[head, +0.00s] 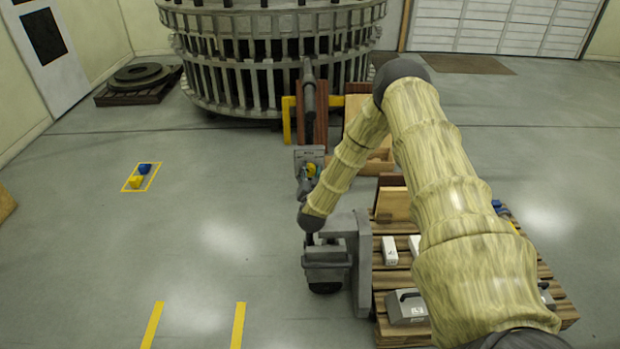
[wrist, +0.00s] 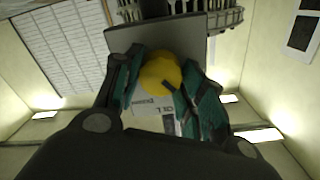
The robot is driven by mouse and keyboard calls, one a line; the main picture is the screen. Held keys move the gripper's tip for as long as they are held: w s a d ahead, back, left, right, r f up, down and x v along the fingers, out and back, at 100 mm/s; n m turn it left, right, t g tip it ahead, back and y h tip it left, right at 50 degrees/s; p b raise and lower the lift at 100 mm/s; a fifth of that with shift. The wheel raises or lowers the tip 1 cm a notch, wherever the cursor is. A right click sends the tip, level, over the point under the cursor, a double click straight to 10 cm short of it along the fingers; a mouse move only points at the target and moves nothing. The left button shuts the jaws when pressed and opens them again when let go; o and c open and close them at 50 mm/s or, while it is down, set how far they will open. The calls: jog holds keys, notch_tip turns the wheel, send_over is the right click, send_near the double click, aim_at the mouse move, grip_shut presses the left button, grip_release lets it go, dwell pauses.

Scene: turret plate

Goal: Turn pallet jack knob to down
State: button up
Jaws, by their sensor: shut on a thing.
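The yellow knob (wrist: 160,73) is round and sits in front of a grey plate (wrist: 128,42). My gripper (wrist: 163,80) has its green-padded fingers closed on the knob, one on each side. In the head view my gripper (head: 305,184) is at the end of the bent arm, just below the small grey plate (head: 309,154), and a bit of the yellow knob (head: 311,169) shows there. A white label with dark upside-down lettering (wrist: 155,104) shows partly behind the fingers. The knob's pointing direction cannot be read. A grey wheeled body (head: 326,256), apparently the pallet jack, stands below.
A wooden pallet (head: 392,334) with white boxes and a grey case (head: 407,307) stands to the right, partly behind my arm. A large round slatted structure (head: 262,60) stands at the back. The floor to the left is open, with yellow floor markings (head: 152,325).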

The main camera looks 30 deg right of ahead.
jog(key=m+b, duration=0.2)
jog(key=f+m+b, duration=0.1)
jog(key=m+b, duration=0.1)
jog(key=b, duration=0.1)
jog(key=shift+s+d+m, duration=0.1)
jog(key=shift+d+m, duration=0.05)
jog(key=shift+m, duration=0.15)
jog(key=m+b, duration=0.4)
jog(key=b, duration=0.2)
jog(key=shift+m, duration=0.3)
jog(key=m+b, duration=0.4)
jog(key=b, duration=0.1)
jog(key=shift+f+b, duration=0.1)
jog(key=shift+b, duration=0.25)
jog(key=m+b, duration=0.3)
jog(key=shift+r+m+b, duration=0.25)
jog(key=shift+m+b, duration=0.35)
jog(key=shift+b, duration=0.2)
jog(key=o, duration=1)
jog(key=shift+r, duration=0.1)
jog(key=shift+s, duration=0.15)
jog(key=v, duration=1.1)
jog(key=shift+s, duration=0.35)
